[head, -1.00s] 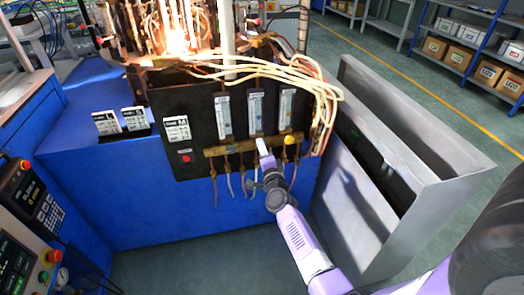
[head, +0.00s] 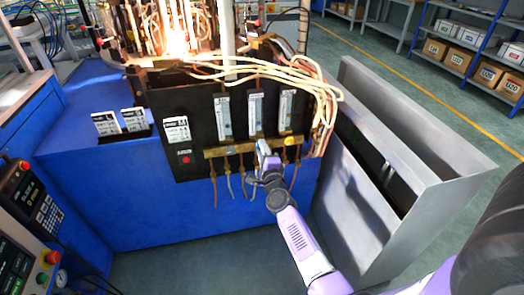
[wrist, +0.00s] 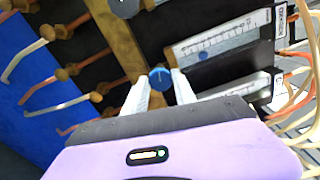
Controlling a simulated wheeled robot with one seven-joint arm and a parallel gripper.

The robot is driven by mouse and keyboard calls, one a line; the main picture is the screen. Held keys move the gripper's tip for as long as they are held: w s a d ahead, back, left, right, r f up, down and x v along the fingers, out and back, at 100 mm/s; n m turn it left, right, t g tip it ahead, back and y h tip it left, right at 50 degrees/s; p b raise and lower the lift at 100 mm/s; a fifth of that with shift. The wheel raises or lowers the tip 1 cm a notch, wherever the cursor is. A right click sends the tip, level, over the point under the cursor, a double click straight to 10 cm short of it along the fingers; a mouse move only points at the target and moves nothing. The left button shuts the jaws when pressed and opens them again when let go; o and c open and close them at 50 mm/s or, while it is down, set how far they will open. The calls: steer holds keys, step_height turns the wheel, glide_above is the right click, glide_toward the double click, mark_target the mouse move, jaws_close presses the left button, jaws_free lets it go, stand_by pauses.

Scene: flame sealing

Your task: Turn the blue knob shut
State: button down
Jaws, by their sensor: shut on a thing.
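The blue knob (wrist: 160,77) sits on the brass manifold bar (wrist: 119,35) in the wrist view, with a pale line on its face. My gripper (wrist: 160,84) has its two white fingers on either side of the knob and is shut on it. In the head view my gripper (head: 263,147) reaches the brass bar (head: 216,152) below the middle flow meter, and the blue knob is hidden there by my fingers.
A yellow knob (head: 289,140) is close to the right. Copper pipes (head: 294,172) hang below the bar. Flow meters (head: 255,115) stand above it, and pale hoses (head: 290,72) loop over the panel. A metal bin (head: 430,190) stands right. A flame (head: 176,40) burns behind.

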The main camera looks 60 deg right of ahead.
steer(key=c, duration=1)
jaws_free()
steer(key=p+v, duration=0.2)
steer(key=v, duration=0.6)
steer(key=shift+d, duration=0.1)
